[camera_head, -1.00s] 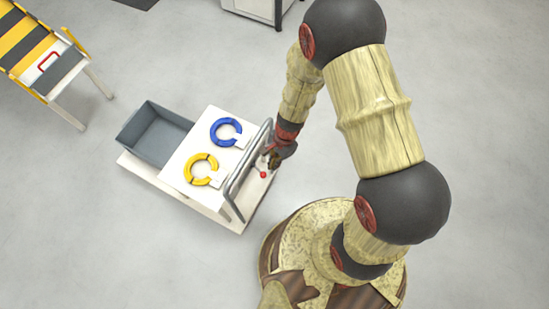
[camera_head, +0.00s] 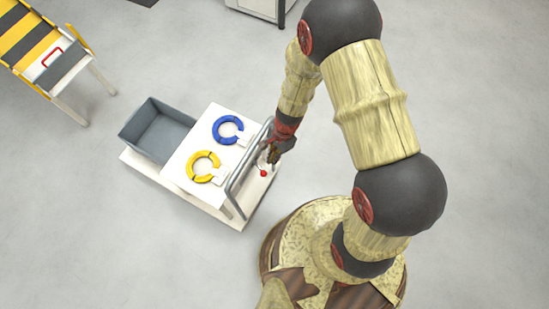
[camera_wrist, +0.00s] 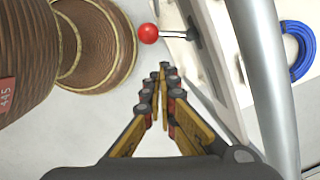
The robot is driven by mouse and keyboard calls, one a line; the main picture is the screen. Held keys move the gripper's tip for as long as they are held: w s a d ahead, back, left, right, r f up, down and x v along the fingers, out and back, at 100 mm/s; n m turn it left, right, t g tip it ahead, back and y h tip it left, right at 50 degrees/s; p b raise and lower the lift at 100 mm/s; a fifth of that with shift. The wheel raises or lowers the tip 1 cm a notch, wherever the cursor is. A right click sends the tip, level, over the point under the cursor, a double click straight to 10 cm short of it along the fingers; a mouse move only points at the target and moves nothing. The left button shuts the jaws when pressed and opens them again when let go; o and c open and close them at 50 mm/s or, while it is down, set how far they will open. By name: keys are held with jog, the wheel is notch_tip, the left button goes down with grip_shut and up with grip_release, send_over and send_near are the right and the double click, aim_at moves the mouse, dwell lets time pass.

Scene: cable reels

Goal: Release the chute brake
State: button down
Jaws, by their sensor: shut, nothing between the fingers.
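A small red ball knob (camera_head: 263,173) sits on a short lever at the handle end of a white cart. In the wrist view the red knob (camera_wrist: 148,33) tops a thin metal rod (camera_wrist: 175,35) that joins a dark mount on the white cart. My gripper (camera_head: 272,158) is beside the cart's handle, close to the knob. In the wrist view my gripper (camera_wrist: 164,72) is shut and empty, its tips below the knob in the picture and apart from it.
The white cart (camera_head: 185,165) carries a grey bin (camera_head: 157,135), a blue ring (camera_head: 217,124) and a yellow ring (camera_head: 192,164). Its grey tube handle (camera_head: 248,170) stands right beside my gripper. A white cabinet (camera_head: 262,6) is at the top.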

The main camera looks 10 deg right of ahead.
jog(key=s+p+v, duration=0.1)
jog(key=p+v, duration=0.8)
jog(key=v, duration=0.1)
jog(key=shift+w, duration=0.25)
jog(key=shift+d, duration=0.15)
dwell(0.4)
